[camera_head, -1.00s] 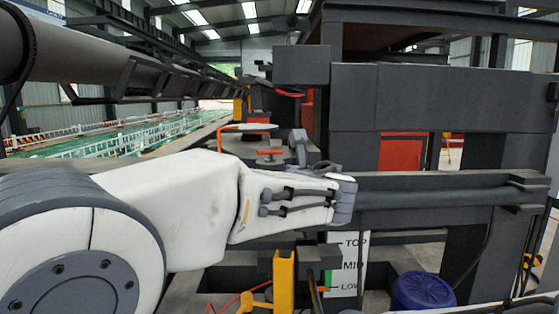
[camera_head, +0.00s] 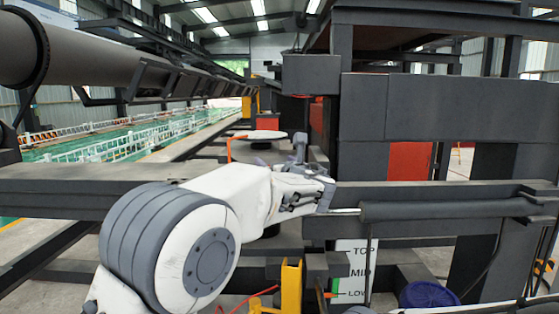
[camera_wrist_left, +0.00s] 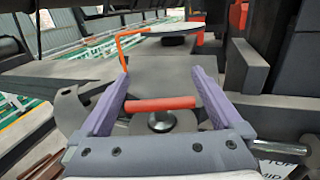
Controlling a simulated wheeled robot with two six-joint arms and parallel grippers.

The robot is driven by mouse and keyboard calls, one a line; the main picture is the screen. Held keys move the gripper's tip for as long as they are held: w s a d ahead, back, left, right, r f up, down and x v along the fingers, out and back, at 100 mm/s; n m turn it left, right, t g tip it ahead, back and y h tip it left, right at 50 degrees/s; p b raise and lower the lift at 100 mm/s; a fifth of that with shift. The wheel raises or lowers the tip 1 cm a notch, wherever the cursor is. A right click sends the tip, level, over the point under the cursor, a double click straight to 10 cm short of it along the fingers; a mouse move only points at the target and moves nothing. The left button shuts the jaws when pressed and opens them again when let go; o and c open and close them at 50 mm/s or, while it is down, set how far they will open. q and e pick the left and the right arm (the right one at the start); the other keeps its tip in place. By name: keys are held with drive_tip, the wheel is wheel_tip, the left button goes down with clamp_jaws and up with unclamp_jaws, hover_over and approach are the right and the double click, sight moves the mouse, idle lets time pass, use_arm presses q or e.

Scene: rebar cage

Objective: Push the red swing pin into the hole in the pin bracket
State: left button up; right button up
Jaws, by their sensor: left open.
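The red swing pin (camera_wrist_left: 160,104) appears as a short red bar lying crosswise between my left gripper's fingers in the left wrist view. Its ends lie close to both fingers; I cannot tell whether they touch. My left gripper (camera_wrist_left: 160,71) is open, its two purple-grey fingers well apart. In the head view, my left gripper (camera_head: 290,162) is partly hidden by its own wrist, and the pin is hidden there. A dark round knob (camera_wrist_left: 160,121) sits just below the pin. I cannot clearly make out the pin bracket or its hole. My right gripper is not in view.
A bent orange rod (camera_head: 230,148) rises beside a round disc (camera_head: 258,135) beyond my left gripper. A dark horizontal beam (camera_head: 440,190) and large block (camera_head: 450,105) stand at right. A yellow post (camera_head: 291,285) and blue drum (camera_head: 428,295) are below.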

use_arm(q)
drive_tip(key=shift+w, duration=0.1)
clamp_jaws()
drive_tip(key=shift+r, duration=0.1)
idle(0.7)
unclamp_jaws()
